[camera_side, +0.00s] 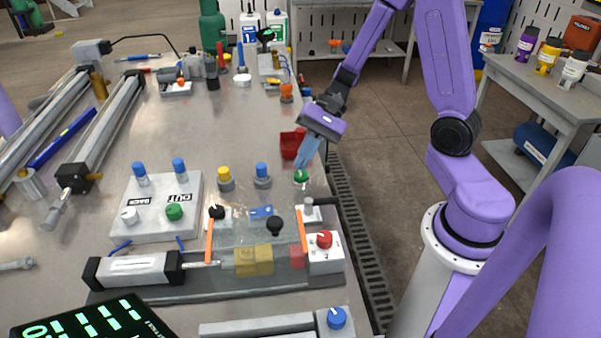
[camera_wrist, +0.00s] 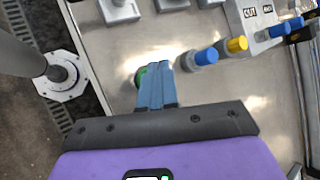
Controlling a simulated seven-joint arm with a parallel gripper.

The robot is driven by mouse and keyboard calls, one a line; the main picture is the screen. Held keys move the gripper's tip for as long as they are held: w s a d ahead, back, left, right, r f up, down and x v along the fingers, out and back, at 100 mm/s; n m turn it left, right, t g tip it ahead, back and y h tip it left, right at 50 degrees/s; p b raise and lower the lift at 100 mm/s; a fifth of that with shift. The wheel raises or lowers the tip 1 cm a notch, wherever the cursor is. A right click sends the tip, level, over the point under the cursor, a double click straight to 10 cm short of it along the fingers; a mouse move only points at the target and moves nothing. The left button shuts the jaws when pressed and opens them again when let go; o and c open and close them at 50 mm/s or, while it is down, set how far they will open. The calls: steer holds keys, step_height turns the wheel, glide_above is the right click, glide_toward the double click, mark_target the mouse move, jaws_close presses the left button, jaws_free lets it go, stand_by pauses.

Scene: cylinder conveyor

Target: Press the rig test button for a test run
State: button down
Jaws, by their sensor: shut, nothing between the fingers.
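A green button (camera_side: 301,178) sits low on the table near its right edge; no label on it is readable. My gripper (camera_side: 301,165) points down over it with its blue fingers shut and empty. The fingertips are at or just above the button; I cannot tell if they touch. In the wrist view the green button (camera_wrist: 140,77) is partly hidden by the left side of the shut fingers (camera_wrist: 155,60). The clear-covered cylinder rig (camera_side: 135,267) with a yellow block (camera_side: 255,261) stands at the front.
A blue button (camera_side: 262,171) and a yellow button (camera_side: 224,174) stand left of the green one. A white BACK/OUT box (camera_side: 152,226) stands farther left. A red bin (camera_side: 289,145) is close behind the fingers. A red knob (camera_side: 324,240) is on a white box in front.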

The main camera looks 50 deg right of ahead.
mark_target(304, 172)
steer(key=shift+r, duration=2.55)
steer(key=s+a+n+h, duration=0.2)
steer(key=s+n+h, duration=0.6)
steer(key=s+n, duration=1)
steer(key=n, duration=0.4)
steer(key=shift+s+r+h, duration=0.3)
steer(key=shift+s+h, duration=0.05)
steer(key=shift+h, duration=0.05)
stand_by(0.4)
